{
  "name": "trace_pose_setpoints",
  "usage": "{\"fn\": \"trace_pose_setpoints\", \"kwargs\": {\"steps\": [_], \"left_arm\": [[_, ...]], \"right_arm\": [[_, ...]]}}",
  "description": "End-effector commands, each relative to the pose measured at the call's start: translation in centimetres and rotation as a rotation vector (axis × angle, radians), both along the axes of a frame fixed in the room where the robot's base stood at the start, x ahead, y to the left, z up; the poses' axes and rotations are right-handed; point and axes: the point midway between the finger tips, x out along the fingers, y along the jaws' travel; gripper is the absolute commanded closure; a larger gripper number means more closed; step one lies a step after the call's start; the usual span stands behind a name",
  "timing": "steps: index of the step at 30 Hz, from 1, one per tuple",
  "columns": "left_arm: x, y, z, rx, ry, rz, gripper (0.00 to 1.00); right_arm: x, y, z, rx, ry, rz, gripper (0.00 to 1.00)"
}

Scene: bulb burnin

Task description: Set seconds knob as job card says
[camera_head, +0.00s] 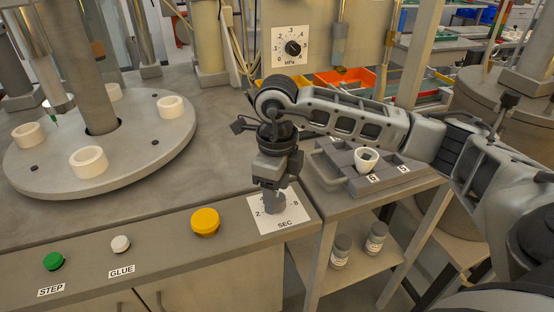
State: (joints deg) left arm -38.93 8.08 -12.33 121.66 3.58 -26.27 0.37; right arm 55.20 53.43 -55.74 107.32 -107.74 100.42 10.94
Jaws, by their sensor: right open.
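The seconds dial (285,217) is a white plate marked SEC on the front right of the grey bench top; a 2 and an 8 show on it. Its grey knob (275,204) is mostly hidden under my right gripper (271,188). That gripper points down directly over the knob with its jaws open; whether the fingers touch the knob I cannot tell. The knob's pointer is hidden, so its setting cannot be read. I can make out no job card. My left gripper is not in view.
Yellow (205,222), white (120,244) and green (53,261) buttons line the bench front. A round turntable (60,185) with white rings stands left. A grey tray (354,184) with a white cup (366,159) is right.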

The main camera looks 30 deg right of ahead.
Motion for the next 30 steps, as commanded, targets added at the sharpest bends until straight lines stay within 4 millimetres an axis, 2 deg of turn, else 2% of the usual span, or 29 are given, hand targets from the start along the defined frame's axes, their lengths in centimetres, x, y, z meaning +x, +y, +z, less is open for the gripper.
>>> {"fn": "trace_pose_setpoints", "kwargs": {"steps": [13, 18, 24, 30], "left_arm": [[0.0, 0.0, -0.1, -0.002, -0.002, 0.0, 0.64], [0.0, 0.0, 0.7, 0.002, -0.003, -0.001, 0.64], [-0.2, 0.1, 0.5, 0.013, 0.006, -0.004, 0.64], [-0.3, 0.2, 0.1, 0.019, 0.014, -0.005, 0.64]], "right_arm": [[0.1, 0.0, 10.2, 0.002, -0.008, 0.002, 0.44], [0.0, 0.0, 13.5, -0.001, -0.006, 0.0, 0.44], [0.0, 0.0, 15.1, 0.0, -0.004, 0.0, 0.44], [0.0, 0.0, 15.1, 0.0, -0.001, 0.0, 0.44]]}}
